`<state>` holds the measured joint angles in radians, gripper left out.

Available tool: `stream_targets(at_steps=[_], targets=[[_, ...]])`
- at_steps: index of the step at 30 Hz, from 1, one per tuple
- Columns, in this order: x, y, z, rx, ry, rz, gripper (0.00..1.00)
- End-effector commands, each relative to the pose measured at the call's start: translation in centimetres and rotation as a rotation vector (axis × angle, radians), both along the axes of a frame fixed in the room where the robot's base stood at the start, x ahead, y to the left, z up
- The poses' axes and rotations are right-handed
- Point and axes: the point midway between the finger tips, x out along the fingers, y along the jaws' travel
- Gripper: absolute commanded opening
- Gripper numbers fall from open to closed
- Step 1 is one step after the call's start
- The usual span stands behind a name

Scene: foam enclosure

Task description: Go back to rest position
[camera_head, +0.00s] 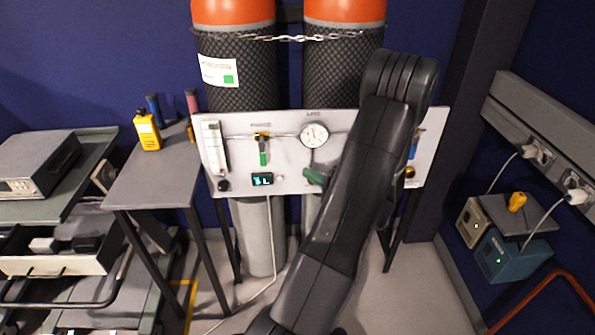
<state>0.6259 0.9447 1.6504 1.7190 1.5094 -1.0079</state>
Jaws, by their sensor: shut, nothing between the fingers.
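My arm (345,205) rises from the bottom middle and leans up to the right, with a dark rounded joint at its top. It stands in front of a light grey panel (290,184). A dark link shows behind the arm's right edge. My gripper cannot be made out; it is hidden or outside the picture. The panel carries a round gauge (315,135), a green-handled valve (263,153), a small lit display (262,179) and a green handle (315,177) partly covered by my arm.
Two orange-topped cylinders (233,12) in black mesh stand behind the panel, chained. A cart (60,200) with an open drawer stands left. Boxes (512,255) sit right, near a red rail (555,285).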

Motion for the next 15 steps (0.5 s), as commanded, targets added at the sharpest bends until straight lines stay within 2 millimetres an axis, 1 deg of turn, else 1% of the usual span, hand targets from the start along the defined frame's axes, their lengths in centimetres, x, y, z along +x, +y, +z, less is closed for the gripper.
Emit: stream_targets(at_steps=[1,6,15], targets=[[-0.35,-0.43,-0.01,0.001,-0.001,-0.003,0.00],[-0.90,-0.90,0.01,0.000,0.000,0.000,0.00],[-0.88,-0.89,0.03,0.001,-0.001,0.000,0.00]])
